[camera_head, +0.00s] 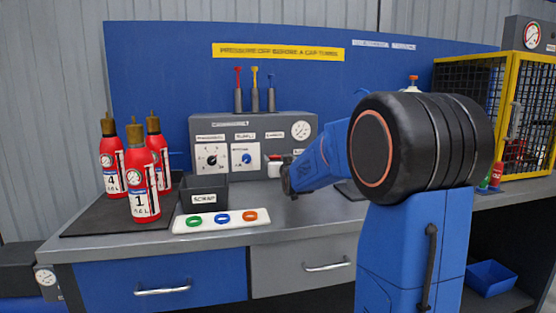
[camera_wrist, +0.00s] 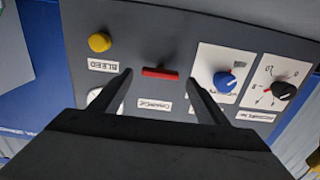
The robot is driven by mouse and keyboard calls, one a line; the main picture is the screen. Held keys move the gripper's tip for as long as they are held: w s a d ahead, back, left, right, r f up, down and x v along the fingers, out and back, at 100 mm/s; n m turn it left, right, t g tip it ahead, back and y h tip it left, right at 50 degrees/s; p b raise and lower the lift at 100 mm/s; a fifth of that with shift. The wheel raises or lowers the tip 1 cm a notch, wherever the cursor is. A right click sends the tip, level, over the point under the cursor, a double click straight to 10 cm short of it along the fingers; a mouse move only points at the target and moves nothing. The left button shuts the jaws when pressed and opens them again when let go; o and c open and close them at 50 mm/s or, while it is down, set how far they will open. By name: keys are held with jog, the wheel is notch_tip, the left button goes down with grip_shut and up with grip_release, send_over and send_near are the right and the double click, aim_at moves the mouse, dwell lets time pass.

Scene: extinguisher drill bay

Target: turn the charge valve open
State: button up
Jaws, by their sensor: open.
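The charge valve shows in the wrist view as a short red bar handle (camera_wrist: 161,72) on the grey panel (camera_wrist: 135,25), with a label under it that seems to read charge. It lies crosswise in that picture, between the lines of my two fingers. My gripper (camera_wrist: 157,76) is open and empty, with a dark finger on each side of the handle. I see no clear contact, and the remaining distance is hard to tell.
A yellow bleed button (camera_wrist: 100,42), a blue knob (camera_wrist: 224,82) and a black selector knob (camera_wrist: 284,90) flank the handle. Red extinguishers (camera_head: 143,190), a black scrap bin (camera_head: 205,179) and a white tray with coloured rings (camera_head: 264,215) stand left on the bench.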

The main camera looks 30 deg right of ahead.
jog(key=shift+x, duration=0.8)
jog(key=c, duration=1.1)
jog(key=shift+o, duration=0.3)
